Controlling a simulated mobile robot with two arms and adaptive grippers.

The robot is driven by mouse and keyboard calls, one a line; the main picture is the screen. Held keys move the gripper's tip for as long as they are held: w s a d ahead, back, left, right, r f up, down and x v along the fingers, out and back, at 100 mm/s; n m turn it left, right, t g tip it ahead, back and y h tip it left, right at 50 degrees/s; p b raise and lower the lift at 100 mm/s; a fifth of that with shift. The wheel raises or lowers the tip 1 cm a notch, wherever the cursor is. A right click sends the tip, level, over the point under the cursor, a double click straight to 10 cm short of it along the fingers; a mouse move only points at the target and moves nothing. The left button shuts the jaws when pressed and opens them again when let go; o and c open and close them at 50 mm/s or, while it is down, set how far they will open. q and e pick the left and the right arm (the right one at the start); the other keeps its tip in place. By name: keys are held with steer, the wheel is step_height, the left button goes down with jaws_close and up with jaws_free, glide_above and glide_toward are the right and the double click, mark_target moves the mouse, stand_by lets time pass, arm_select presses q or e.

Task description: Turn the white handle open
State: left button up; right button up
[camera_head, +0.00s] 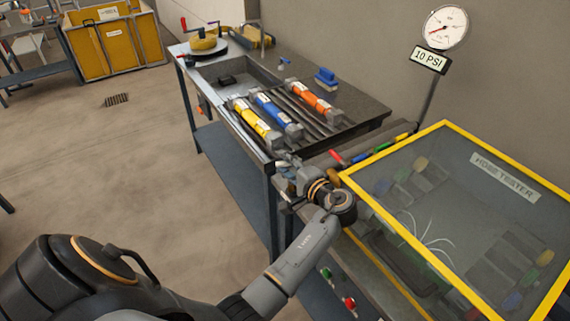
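I cannot make out a white handle for certain; my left gripper may be hiding it. My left arm reaches up from the bottom left, and its gripper (283,168) is at the front corner of the workbench, beside the yellow-framed hose tester. The fingers are small and partly covered by the wrist, so I cannot tell whether they are open or shut. A red handle (337,157) and a green handle (396,141) lie in a row just right of the gripper. My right gripper is not in view.
The hose tester (449,234) has a clear lid. A pressure gauge (445,27) with a 10 PSI sign stands behind it. Yellow (254,121), blue (276,114) and orange (311,97) cylinders lie on the workbench (355,92). Open floor (110,165) is on the left.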

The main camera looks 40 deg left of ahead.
arm_select(q)
steer(key=v, duration=0.7)
steer(key=shift+d, duration=0.1)
